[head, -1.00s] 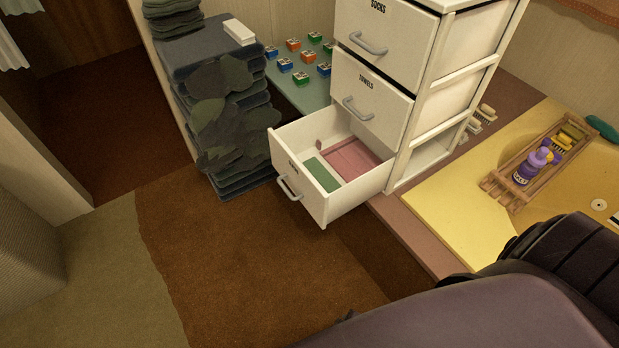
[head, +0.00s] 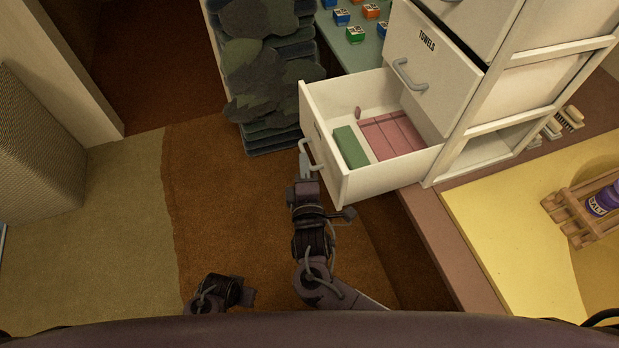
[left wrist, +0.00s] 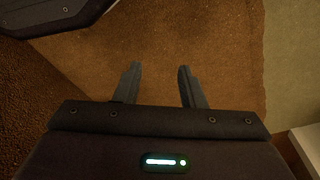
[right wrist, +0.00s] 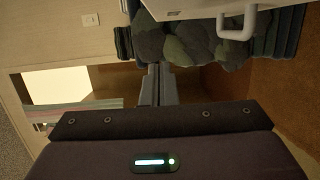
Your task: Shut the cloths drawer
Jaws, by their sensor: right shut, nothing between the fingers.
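The cloths drawer (head: 392,180) is the bottom drawer of the white unit and stands well pulled out. Its front label is hard to read. A green block (head: 350,147) and pink folded cloths (head: 395,136) lie inside. My right gripper (head: 305,168) is shut and empty, close in front of the drawer's grey handle (head: 317,163); I cannot tell whether it touches. In the right wrist view its fingers (right wrist: 157,85) are together, with the handle (right wrist: 237,30) apart at upper right. My left gripper (left wrist: 158,85) is open and empty above the brown carpet, away from the drawer.
The towels drawer (head: 430,75) above is slightly open. Carpet (head: 220,220) in front is free.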

